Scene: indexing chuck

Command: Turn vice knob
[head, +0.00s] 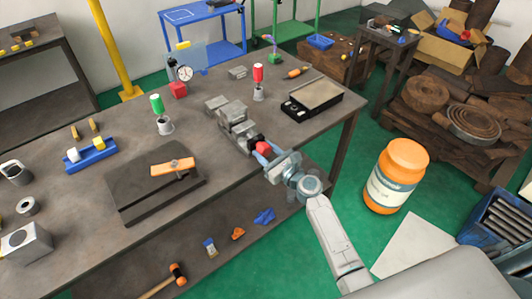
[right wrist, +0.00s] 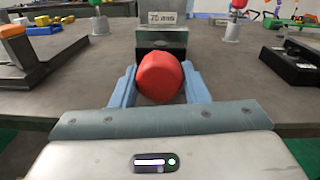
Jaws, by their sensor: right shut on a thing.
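The vice (head: 232,118) is a grey metal block assembly near the front edge of the workbench, and its front also shows in the right wrist view (right wrist: 162,38). Its red knob (right wrist: 160,77) faces my right wrist camera, and part of it shows in the head view (head: 262,147). My right gripper (head: 264,154) is at the bench's front edge with its blue fingers on either side of the knob, shut on it. The same fingers flank the knob in the right wrist view (right wrist: 159,88). My left gripper is not in view.
A dark plate with an orange-handled piece (head: 172,167) lies left of the vice. A black-and-beige box (head: 311,96) lies to its right. Green (head: 157,105) and red (head: 258,74) handled tools stand behind it. An orange barrel (head: 395,175) stands on the floor at right.

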